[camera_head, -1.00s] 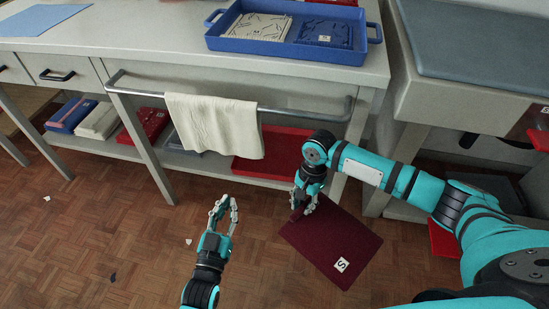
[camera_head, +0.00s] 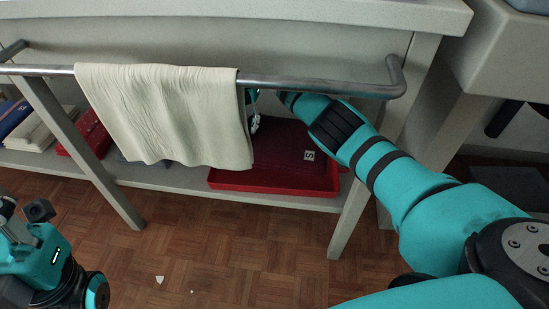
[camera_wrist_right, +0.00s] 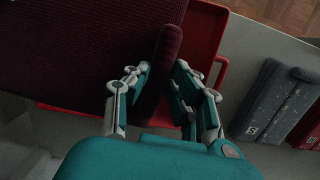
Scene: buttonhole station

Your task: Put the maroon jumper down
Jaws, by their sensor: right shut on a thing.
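The maroon jumper (camera_head: 285,142) is a flat folded piece with a white S label. In the head view it lies in or just over the red tray (camera_head: 275,184) on the low shelf; I cannot tell whether it rests fully on the tray floor. My right gripper (camera_head: 254,118) reaches under the rail, partly hidden by the cloth and the rail. In the right wrist view my right gripper (camera_wrist_right: 160,82) is shut on the rolled edge of the jumper (camera_wrist_right: 80,45), with the tray's red rim (camera_wrist_right: 207,35) beyond it. My left gripper (camera_head: 20,225) is at the left edge, its fingers partly cut off.
A cream cloth (camera_head: 165,115) hangs over the metal rail (camera_head: 320,86) in front of the shelf. A grey folded garment (camera_wrist_right: 275,98) and a red one (camera_wrist_right: 311,125) lie beside the tray. Table legs (camera_head: 345,220) stand either side of the tray. Small white scraps lie on the floor.

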